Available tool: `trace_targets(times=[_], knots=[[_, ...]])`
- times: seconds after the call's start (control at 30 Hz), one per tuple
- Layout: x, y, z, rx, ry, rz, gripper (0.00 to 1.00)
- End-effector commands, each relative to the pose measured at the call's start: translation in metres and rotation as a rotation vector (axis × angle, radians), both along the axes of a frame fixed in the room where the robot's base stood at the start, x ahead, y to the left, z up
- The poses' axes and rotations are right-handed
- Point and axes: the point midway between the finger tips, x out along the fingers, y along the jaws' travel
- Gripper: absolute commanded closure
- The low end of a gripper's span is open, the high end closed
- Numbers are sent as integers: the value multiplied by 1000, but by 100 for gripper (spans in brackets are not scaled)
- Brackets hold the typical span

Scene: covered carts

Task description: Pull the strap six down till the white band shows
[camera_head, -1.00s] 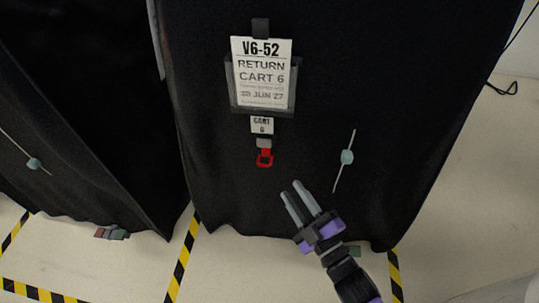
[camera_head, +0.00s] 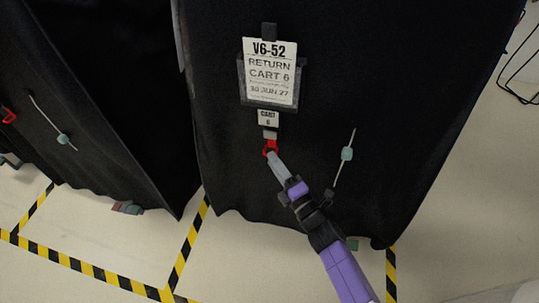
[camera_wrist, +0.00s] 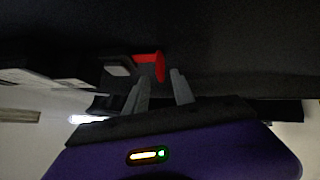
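The strap for cart six hangs on the black cover below a small white "CART 6" tag (camera_head: 268,118). It shows a short grey piece (camera_head: 270,133) and a red pull loop (camera_head: 270,147) at its lower end. My gripper (camera_head: 272,156) is at the red loop, coming from below right, and its tips partly hide the loop. In the wrist view the two grey fingers (camera_wrist: 158,78) stand apart. The red loop (camera_wrist: 150,65) shows at the tips, in front of the gap between them. I cannot tell whether a finger touches it.
A label reading "V6-52 RETURN CART 6" (camera_head: 270,72) hangs above the strap. A thin cord with a pale blue toggle (camera_head: 346,154) hangs to the right. Another black-covered cart (camera_head: 80,120) stands at left. Yellow-black tape (camera_head: 187,243) marks the floor.

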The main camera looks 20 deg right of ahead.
Motion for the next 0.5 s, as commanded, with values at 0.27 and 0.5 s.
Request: trace_targets(times=[0.27, 0.5], knots=[[29, 5, 4, 2, 0, 0, 70], [32, 6, 4, 2, 1, 0, 70]])
